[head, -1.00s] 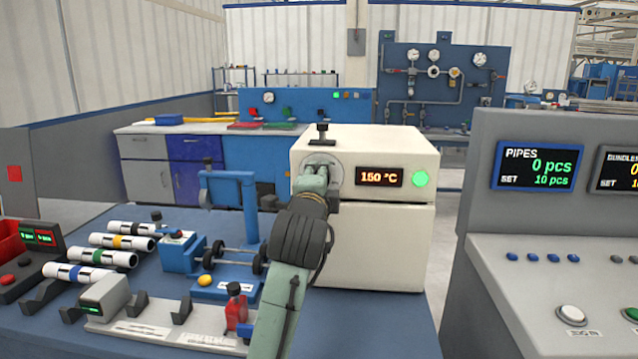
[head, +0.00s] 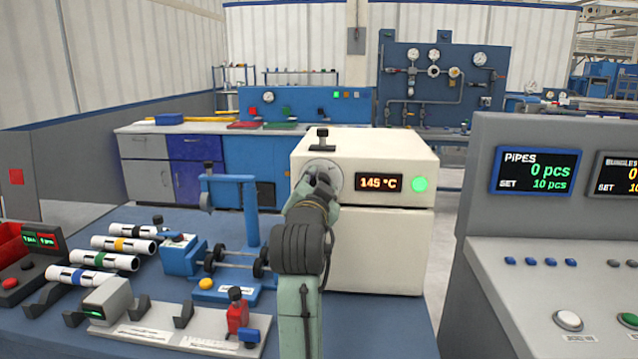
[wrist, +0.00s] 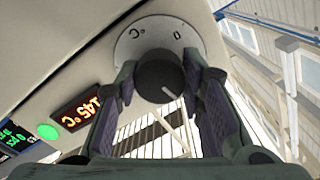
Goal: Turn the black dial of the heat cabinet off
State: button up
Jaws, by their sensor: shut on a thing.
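The heat cabinet (head: 385,235) is a cream box standing on the blue bench. Its display (head: 379,183) reads 145 °C, with a green lamp (head: 420,184) beside it. My gripper (head: 318,182) is at the round grey dial plate on the upper left of the cabinet front, and mostly hides the dial in the head view. In the wrist view the black dial (wrist: 160,77) sits between my two fingers, which are shut on its sides. The plate (wrist: 152,40) shows "°C" and "0". A light pointer line on the dial's face points toward the lower right of that view.
A black T-shaped handle (head: 322,138) stands on the cabinet top. A blue stand (head: 235,200) and a roller fixture are left of my arm. Several white banded pipes (head: 105,260) lie further left. A grey console (head: 560,220) stands at right.

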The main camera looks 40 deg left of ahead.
jog(key=n+p, duration=0.1)
jog(key=n, duration=0.4)
jog(key=shift+n+p, duration=0.3)
jog(key=shift+p, duration=0.1)
jog(key=n+p, duration=0.1)
jog(key=n, duration=0.4)
jog(key=shift+p, duration=0.35)
jog(key=n+p, duration=0.1)
jog(key=n, duration=0.4)
jog(key=shift+n, duration=0.4)
jog(key=n+p, duration=0.1)
jog(key=n, duration=0.3)
jog(key=shift+n, duration=0.7)
jog(key=o, duration=1.2)
jog(key=shift+c, duration=0.2)
jog(key=shift+s+d, duration=0.1)
